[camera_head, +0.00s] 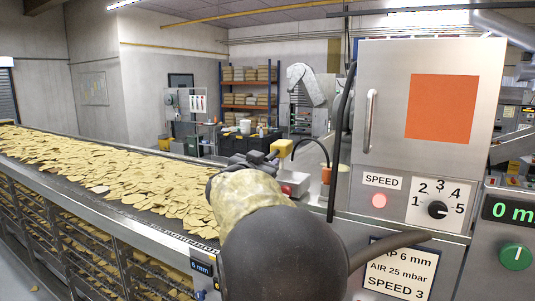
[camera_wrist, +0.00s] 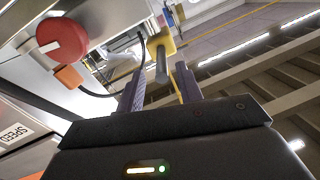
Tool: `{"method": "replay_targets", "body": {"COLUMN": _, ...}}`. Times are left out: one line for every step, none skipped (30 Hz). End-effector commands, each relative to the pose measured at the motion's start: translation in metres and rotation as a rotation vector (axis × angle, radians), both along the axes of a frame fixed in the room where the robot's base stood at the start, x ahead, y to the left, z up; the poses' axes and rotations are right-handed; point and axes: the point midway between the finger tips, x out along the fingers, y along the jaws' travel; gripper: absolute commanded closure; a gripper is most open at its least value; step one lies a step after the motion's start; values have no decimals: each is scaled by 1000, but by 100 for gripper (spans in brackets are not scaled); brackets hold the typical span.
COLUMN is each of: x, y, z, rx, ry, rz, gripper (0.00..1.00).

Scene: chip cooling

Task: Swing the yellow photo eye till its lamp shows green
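The yellow photo eye (camera_head: 282,147) stands at the far side of the belt, left of the steel cabinet. In the wrist view the yellow photo eye (camera_wrist: 160,40) shows just beyond the fingertips, with a dark round barrel pointing toward the gap. My gripper (camera_head: 268,156) reaches up to it, partly hidden by my own arm. I cannot make out the photo eye's lamp colour in either view.
A conveyor (camera_head: 110,180) covered with chips runs along the left. The steel cabinet (camera_head: 375,130) with a speed dial (camera_head: 437,209) stands right. A red button (camera_wrist: 62,40) and an orange part (camera_wrist: 68,78) sit close left of my fingers in the wrist view. A black cable hangs nearby.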

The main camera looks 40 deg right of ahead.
Motion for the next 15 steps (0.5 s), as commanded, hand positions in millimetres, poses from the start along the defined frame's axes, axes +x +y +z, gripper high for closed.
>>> {"method": "replay_targets", "body": {"x": 4, "y": -9, "z": 2, "rx": 0, "ry": 3, "rz": -4, "gripper": 64}}
{"method": "replay_targets", "body": {"x": 7, "y": -13, "z": 2, "rx": 0, "ry": 3, "rz": -3, "gripper": 64}}
{"method": "replay_targets", "body": {"x": 10, "y": -18, "z": 2, "rx": -1, "ry": 2, "rz": -3, "gripper": 64}}
{"method": "replay_targets", "body": {"x": 12, "y": -22, "z": 2, "rx": 1, "ry": 2, "rz": -3, "gripper": 64}}
{"method": "replay_targets", "body": {"x": 14, "y": -25, "z": 2, "rx": 0, "ry": 1, "rz": -2, "gripper": 64}}
{"method": "replay_targets", "body": {"x": 16, "y": -28, "z": 2, "rx": -1, "ry": 2, "rz": -2, "gripper": 64}}
{"method": "replay_targets", "body": {"x": 17, "y": -31, "z": 1, "rx": 0, "ry": 1, "rz": -2, "gripper": 64}}
{"method": "replay_targets", "body": {"x": 18, "y": -32, "z": 1, "rx": 0, "ry": 1, "rz": -2, "gripper": 64}}
{"method": "replay_targets", "body": {"x": 19, "y": -34, "z": 1, "rx": 0, "ry": 0, "rz": -2, "gripper": 64}}
{"method": "replay_targets", "body": {"x": 20, "y": -34, "z": 0, "rx": 0, "ry": 0, "rz": -1, "gripper": 64}}
{"method": "replay_targets", "body": {"x": 20, "y": -35, "z": 0, "rx": 0, "ry": 0, "rz": -1, "gripper": 64}}
{"method": "replay_targets", "body": {"x": 20, "y": -35, "z": 0, "rx": 1, "ry": -1, "rz": -1, "gripper": 64}}
{"method": "replay_targets", "body": {"x": 20, "y": -35, "z": 0, "rx": 1, "ry": -1, "rz": -1, "gripper": 64}}
{"method": "replay_targets", "body": {"x": 20, "y": -35, "z": 0, "rx": 1, "ry": -1, "rz": -1, "gripper": 64}}
{"method": "replay_targets", "body": {"x": 20, "y": -35, "z": 0, "rx": 1, "ry": -1, "rz": -1, "gripper": 64}}
